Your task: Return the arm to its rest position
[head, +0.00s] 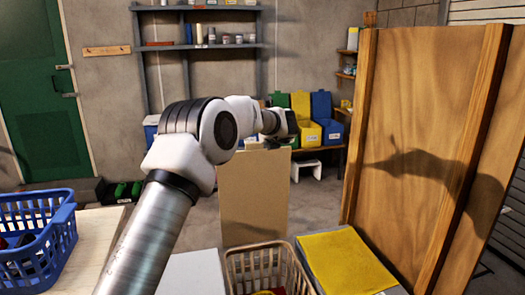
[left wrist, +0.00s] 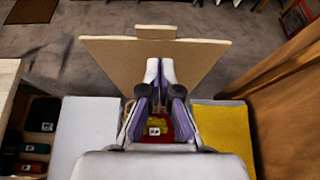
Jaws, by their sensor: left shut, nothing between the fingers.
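My left arm reaches up and forward across the middle of the head view. My left gripper (head: 284,124) is at its far end, raised above the floor and seen small and dark. In the left wrist view the left gripper (left wrist: 160,72) has its fingers together, with nothing held. Below the fingers in that view is a tan basket (left wrist: 129,118) with red and yellow contents. The tan basket also shows at the bottom of the head view (head: 238,272). My right gripper is in neither view.
A tan upright board (head: 254,192) stands behind the basket. A tall wooden panel (head: 410,130) closes off the right side. A yellow-topped box (head: 345,262) is right of the basket. A blue basket (head: 40,250) sits on a table (head: 100,232) at the left. Open floor lies beyond.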

